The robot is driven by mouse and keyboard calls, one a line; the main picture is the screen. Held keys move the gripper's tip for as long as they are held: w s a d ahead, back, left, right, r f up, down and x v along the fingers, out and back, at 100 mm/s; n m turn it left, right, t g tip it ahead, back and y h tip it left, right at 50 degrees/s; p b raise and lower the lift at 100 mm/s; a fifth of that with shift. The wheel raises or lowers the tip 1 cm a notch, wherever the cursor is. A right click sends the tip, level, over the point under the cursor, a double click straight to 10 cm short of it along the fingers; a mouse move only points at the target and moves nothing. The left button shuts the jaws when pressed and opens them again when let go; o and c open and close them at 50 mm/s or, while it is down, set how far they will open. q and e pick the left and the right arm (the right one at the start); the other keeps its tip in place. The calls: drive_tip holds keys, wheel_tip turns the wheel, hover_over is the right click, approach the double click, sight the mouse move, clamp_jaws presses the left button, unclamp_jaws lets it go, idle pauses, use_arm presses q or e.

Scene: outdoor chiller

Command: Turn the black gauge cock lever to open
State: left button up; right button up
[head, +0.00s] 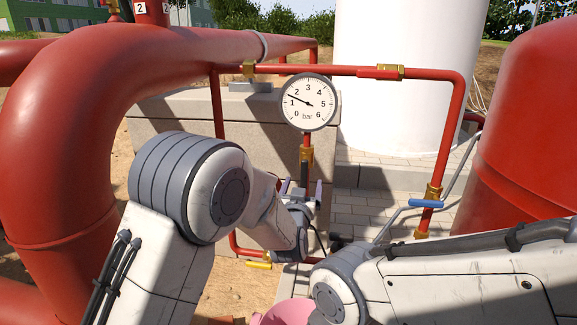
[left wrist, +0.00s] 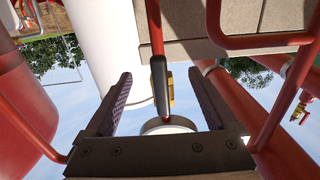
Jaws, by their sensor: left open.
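The black gauge cock lever (head: 304,175) hangs down along the red pipe, just below the brass cock (head: 307,154) under the round pressure gauge (head: 308,102). My left gripper (head: 301,189) is open at the lever, one finger on each side. In the left wrist view the lever (left wrist: 158,85) stands between the two spread fingers of the left gripper (left wrist: 160,78), with a gap on both sides. A bit of brass (left wrist: 170,88) shows beside it. My left wrist hides the lower pipe in the head view. My right gripper is not in view.
A blue-handled valve (head: 427,203) sits on the right pipe and a yellow-handled valve (head: 258,264) low on the left. A thick red pipe (head: 60,140) fills the left side, with a red tank (head: 530,130) at right and a white tank (head: 405,110) behind.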

use_arm(q)
drive_tip(key=shift+s, duration=0.1)
drive_tip(key=s+a+b, duration=0.1)
drive_tip(key=s, duration=0.5)
drive_tip(key=shift+s+a, duration=0.2)
drive_tip(key=shift+s, duration=0.15)
